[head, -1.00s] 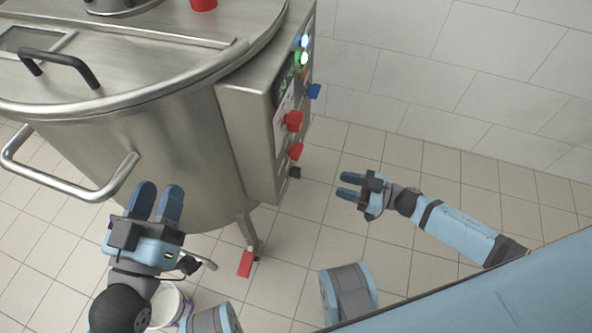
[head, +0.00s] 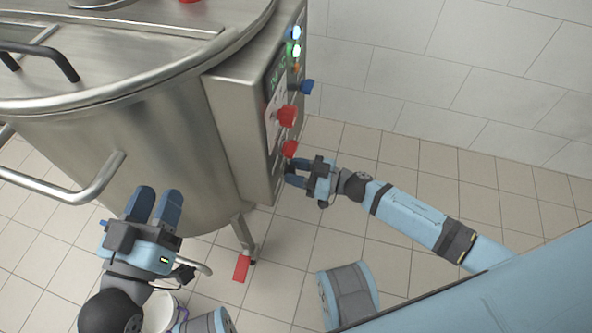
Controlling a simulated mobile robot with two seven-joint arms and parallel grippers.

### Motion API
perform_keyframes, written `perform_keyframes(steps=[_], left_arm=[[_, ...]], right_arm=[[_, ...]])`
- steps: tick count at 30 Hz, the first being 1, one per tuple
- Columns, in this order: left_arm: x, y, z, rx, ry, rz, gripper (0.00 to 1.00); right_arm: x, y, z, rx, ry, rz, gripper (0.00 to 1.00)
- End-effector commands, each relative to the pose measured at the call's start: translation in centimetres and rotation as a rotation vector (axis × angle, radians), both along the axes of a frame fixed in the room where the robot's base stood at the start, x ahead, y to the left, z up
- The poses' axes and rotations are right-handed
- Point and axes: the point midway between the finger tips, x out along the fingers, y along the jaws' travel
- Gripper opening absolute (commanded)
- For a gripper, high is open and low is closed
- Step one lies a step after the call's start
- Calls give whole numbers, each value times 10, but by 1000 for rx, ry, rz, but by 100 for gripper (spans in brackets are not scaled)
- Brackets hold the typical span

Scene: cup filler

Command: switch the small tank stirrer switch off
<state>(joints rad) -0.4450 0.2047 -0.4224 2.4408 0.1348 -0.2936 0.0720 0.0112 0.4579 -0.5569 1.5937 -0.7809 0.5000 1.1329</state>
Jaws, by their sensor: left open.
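The steel tank (head: 160,135) fills the upper left. Its control box (head: 235,115) carries a blue knob (head: 307,86), an upper red knob (head: 287,116) and a lower red knob (head: 289,149) on its right face. I cannot read which one is the stirrer switch. My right gripper (head: 290,173) is at the low end of this face, below the lower red knob. Its fingertips and the small black knob there blend together, so I cannot tell whether they touch or grip it. My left gripper (head: 158,200) is open and empty in front of the tank wall.
Lit buttons (head: 296,42) and a green display (head: 279,68) sit higher on the box. A steel handle (head: 70,190) sticks out from the tank's front. A red pedal-like piece (head: 241,268) is by the tank leg. A white bucket (head: 160,312) stands below my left arm. Tiled floor at right is open.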

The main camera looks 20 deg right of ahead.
Motion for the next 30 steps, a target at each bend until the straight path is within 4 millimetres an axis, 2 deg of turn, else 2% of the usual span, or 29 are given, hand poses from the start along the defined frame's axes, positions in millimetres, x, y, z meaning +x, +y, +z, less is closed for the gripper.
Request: perform_keyframes(steps=[1,6,19,30], left_arm=[[0,0,0,0,-1,0,43],[1,1,1,3,-4,1,43],[1,1,6,1,-15,4,43],[-2,3,25,-30,-69,20,43]], right_arm=[[0,0,0,0,0,0,36],[0,0,0,0,0,0,0],[-1,0,1,-32,-47,0,0],[-2,0,1,-188,-276,-1,0]])
